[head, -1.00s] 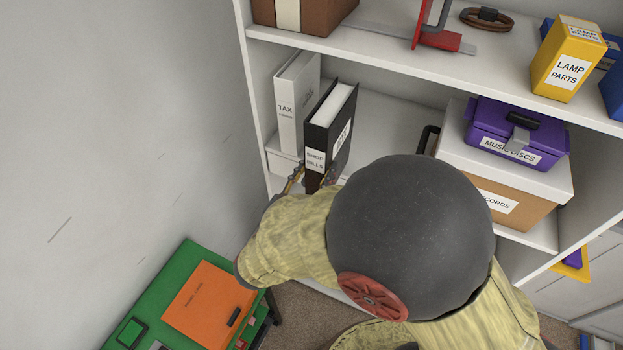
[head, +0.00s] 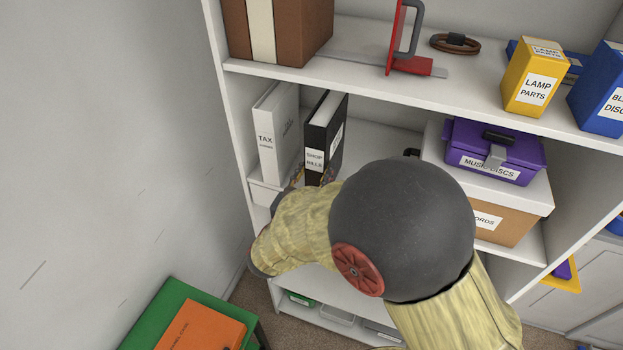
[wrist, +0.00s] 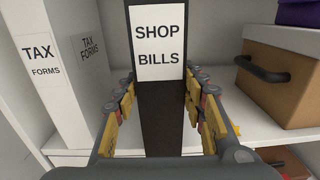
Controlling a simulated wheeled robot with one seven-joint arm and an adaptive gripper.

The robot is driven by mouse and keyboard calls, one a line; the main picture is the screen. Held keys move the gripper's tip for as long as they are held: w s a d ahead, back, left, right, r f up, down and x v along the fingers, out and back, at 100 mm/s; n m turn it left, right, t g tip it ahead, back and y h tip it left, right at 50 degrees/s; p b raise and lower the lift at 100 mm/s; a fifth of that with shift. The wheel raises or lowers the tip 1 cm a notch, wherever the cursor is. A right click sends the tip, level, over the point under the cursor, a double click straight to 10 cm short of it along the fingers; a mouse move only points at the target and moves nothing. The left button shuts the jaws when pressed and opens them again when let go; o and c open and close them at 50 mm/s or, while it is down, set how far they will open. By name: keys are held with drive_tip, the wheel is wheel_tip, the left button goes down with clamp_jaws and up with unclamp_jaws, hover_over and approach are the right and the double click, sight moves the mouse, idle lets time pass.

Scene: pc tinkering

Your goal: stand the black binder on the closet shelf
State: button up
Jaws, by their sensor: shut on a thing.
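The black binder (head: 328,140) with a "SHOP BILLS" label stands upright on the middle closet shelf (head: 385,140), just right of a white "TAX FORMS" binder (head: 276,130). A gap shows between the two. In the wrist view the black binder's spine (wrist: 160,105) faces me between the fingers. My gripper (head: 314,180) is shut on the lower part of the spine; it also shows in the wrist view (wrist: 160,115). My arm hides the binder's base in the head view, so I cannot tell whether it touches the shelf.
A cardboard box with a white lid (head: 500,222) stands to the right, with a purple "MUSIC DISCS" case (head: 490,150) on it. The shelf above (head: 400,85) holds a brown box (head: 300,30) and a yellow box (head: 535,80). Free shelf room lies between binder and cardboard box.

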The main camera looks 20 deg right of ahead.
drive_tip(key=shift+w+d+f+b, duration=0.35)
drive_tip(key=shift+w+d, duration=0.1)
drive_tip(key=shift+w, duration=0.2)
drive_tip(key=shift+w+d+f+b, duration=0.25)
drive_tip(key=shift+w+d+b, duration=0.15)
drive_tip(key=shift+w, duration=0.25)
drive_tip(key=shift+d, duration=0.1)
drive_tip(key=o, duration=1.4)
drive_tip(key=shift+f, duration=0.1)
drive_tip(key=shift+s, duration=0.1)
drive_tip(key=shift+p+v, duration=0.4)
drive_tip(key=shift+v, duration=3.55)
